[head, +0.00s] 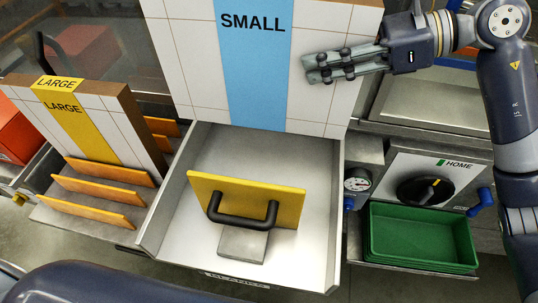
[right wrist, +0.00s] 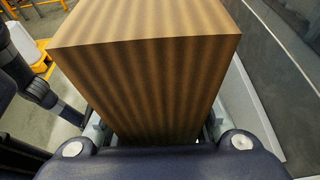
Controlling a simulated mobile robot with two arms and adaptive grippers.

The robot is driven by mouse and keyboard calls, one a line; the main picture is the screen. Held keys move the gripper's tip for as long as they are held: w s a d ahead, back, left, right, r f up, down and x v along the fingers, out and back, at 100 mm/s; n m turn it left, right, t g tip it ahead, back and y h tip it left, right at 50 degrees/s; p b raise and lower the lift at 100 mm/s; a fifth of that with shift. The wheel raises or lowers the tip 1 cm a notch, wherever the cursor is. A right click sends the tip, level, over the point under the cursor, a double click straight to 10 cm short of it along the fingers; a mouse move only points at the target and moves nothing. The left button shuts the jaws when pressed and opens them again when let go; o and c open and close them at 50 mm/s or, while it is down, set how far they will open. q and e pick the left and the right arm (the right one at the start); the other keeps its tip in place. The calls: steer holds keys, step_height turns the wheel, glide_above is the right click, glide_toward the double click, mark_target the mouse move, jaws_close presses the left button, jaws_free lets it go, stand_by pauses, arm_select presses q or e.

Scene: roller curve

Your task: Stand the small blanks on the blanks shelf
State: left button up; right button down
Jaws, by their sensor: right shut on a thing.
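A small blank (head: 185,50), a thick block with a white gridded face, a blue stripe marked SMALL and brown sides, stands upright in the head view above the back of a metal tray. My right gripper (head: 343,65) is shut on it near its right end. In the right wrist view the blank's brown striped face (right wrist: 145,75) fills the space between the fingers. The blank's underside is hidden, so I cannot tell whether it touches anything. A blank marked LARGE (head: 110,125) with a yellow stripe stands at the left. My left gripper is not in view.
The metal tray (head: 310,225) holds a yellow plate (head: 288,205) with a black handle. Several orange dividers (head: 95,203) stand at the left. Stacked green trays (head: 420,238) and a HOME dial (head: 428,190) are at the right. An orange box (head: 12,130) is at the far left.

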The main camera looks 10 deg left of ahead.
mark_target(311, 131)
step_height(311, 131, down, 12)
steer(key=p, duration=0.3)
steer(key=shift+f+p, duration=0.15)
steer(key=shift+p, duration=0.25)
steer(key=shift+a+f, duration=0.1)
steer(key=shift+f, duration=0.6)
step_height(311, 131, down, 4)
steer(key=shift+r+p, duration=0.25)
steer(key=shift+p, duration=0.45)
steer(key=shift+f, duration=0.2)
steer(key=c, duration=1.1)
jaws_free()
